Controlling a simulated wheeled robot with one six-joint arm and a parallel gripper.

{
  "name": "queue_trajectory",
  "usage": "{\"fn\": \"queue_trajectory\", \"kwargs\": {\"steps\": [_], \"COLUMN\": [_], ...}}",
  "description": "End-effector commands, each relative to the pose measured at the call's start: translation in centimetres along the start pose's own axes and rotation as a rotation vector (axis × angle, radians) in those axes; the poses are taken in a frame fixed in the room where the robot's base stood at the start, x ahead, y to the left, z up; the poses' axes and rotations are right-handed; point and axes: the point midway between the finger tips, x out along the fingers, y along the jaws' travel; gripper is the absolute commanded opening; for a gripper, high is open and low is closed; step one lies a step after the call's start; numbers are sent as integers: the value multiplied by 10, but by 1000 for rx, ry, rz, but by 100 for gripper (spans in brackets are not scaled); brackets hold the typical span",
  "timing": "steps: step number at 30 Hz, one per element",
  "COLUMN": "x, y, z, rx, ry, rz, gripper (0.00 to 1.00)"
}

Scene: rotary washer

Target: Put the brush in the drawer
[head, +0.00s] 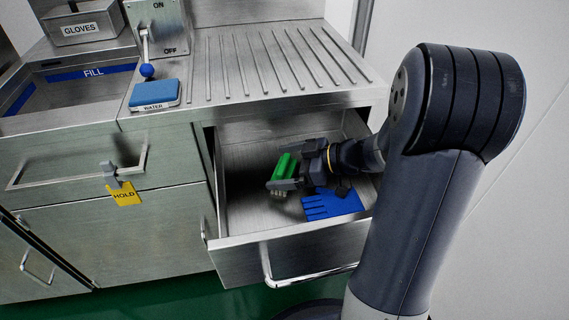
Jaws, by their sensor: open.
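The brush (284,169) has a green handle and pale bristles. It is in the open metal drawer (237,240), or just above its floor; I cannot tell whether it rests there. My gripper (283,182) reaches into the drawer from the right, its open fingers right at the brush. The wrist hides part of the drawer's right side. A blue glove-like shape (332,204) lies on the drawer floor, right of the brush.
A ribbed steel drainboard (270,65) is above the drawer.

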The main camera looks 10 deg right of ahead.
Motion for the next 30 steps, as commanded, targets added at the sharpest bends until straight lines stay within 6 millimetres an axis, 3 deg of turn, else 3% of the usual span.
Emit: {"fn": "queue_trajectory", "kwargs": {"steps": [6, 12, 18, 30], "x": [-6, -45, -71, -79], "y": [-1, 1, 1, 0], "z": [-14, -10, -10, -10], "rx": [6, 2, 0, 0], "ry": [-1, 0, 0, 0], "rz": [-2, 5, 3, 0], "gripper": [100, 100, 100, 100]}}
